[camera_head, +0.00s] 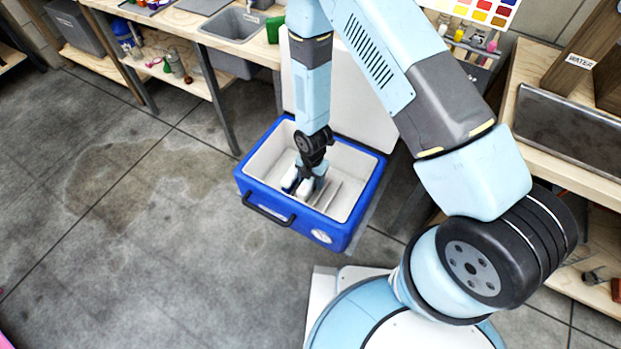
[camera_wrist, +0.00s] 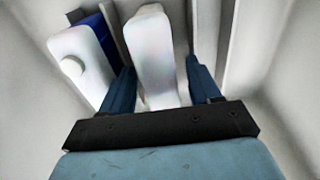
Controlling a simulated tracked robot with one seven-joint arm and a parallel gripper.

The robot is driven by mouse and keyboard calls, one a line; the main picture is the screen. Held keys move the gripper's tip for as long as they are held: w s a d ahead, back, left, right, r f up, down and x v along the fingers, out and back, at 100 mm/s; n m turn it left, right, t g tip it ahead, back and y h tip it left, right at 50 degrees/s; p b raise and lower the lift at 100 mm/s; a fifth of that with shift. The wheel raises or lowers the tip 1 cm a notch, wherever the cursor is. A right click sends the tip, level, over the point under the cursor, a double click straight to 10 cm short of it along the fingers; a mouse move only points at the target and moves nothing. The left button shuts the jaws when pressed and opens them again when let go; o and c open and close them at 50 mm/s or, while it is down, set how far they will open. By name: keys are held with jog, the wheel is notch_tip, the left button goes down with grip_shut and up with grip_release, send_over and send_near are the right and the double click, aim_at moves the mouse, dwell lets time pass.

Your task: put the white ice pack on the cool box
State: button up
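My gripper (camera_head: 309,182) is down inside the blue cool box (camera_head: 285,227), whose white lid stands open at the back. In the wrist view, a white slab-like object (camera_wrist: 152,48), apparently the white ice pack, stands upright between the two fingers of my gripper (camera_wrist: 162,88). The fingers straddle it; whether both press on it is unclear. Left of it is another white piece with a round cap (camera_wrist: 72,66), with a dark blue piece (camera_wrist: 100,35) beside it. In the head view my gripper hides much of these things.
Pale upright dividers (camera_head: 331,194) stand right of my gripper inside the box. The box walls surround my gripper closely. A workbench with a sink (camera_head: 232,24) is behind, and a wooden bench (camera_head: 565,145) is at the right. The floor left of the box is clear.

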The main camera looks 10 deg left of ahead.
jog(key=shift+r, duration=0.15)
notch_tip(320, 180, up, 12)
jog(key=shift+w+d, duration=0.15)
jog(key=shift+w, duration=0.15)
dwell(0.4)
